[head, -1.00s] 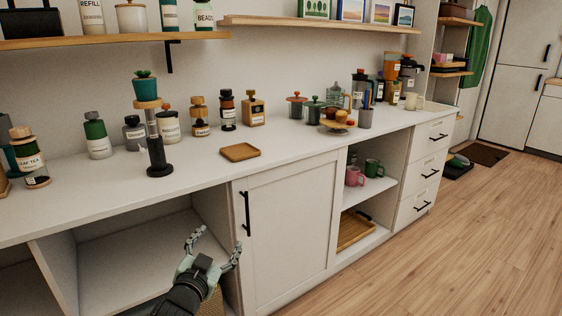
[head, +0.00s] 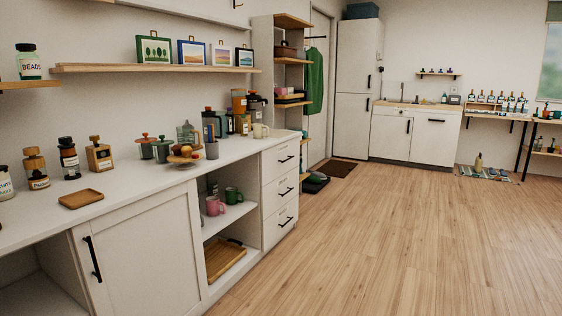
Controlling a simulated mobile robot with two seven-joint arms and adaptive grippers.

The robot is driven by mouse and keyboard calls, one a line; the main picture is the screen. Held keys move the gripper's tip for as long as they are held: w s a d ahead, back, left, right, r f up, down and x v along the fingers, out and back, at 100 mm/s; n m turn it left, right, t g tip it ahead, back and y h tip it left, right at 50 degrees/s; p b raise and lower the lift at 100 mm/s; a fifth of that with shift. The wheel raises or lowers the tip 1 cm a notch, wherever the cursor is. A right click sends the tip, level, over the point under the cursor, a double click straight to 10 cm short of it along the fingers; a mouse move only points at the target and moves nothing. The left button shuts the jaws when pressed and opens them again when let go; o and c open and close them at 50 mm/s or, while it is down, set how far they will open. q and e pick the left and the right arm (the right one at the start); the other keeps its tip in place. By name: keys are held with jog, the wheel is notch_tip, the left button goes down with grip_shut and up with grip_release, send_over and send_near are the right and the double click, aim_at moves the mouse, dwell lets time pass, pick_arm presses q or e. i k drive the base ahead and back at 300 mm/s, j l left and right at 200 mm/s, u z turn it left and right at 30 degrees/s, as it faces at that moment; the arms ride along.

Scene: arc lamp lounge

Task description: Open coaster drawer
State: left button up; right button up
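A white stack of three drawers (head: 280,188) stands at the right end of the long counter, each front with a black bar handle. The top drawer handle (head: 286,159), middle handle (head: 286,191) and bottom handle (head: 286,222) all show. All three drawers look shut. No label tells which one is the coaster drawer. A square wooden tray or coaster (head: 81,198) lies on the counter at the left. Neither of my grippers is in the head view.
The counter (head: 130,202) holds jars, presses and a cake stand (head: 184,155). An open cubby beside the drawers holds mugs (head: 214,206) and a wooden tray (head: 224,258). Open wood floor (head: 400,240) lies to the right. A dark mat (head: 337,169) lies farther back.

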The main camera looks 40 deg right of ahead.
aim_at(276, 160)
jog(key=i+j+z, duration=0.15)
jog(key=z, duration=0.85)
jog(key=i+j+z, duration=0.25)
jog(key=j+z, duration=0.2)
jog(key=j, duration=0.2)
jog(key=i+j+z, duration=0.1)
jog(key=j+z, duration=0.15)
jog(key=j, duration=0.1)
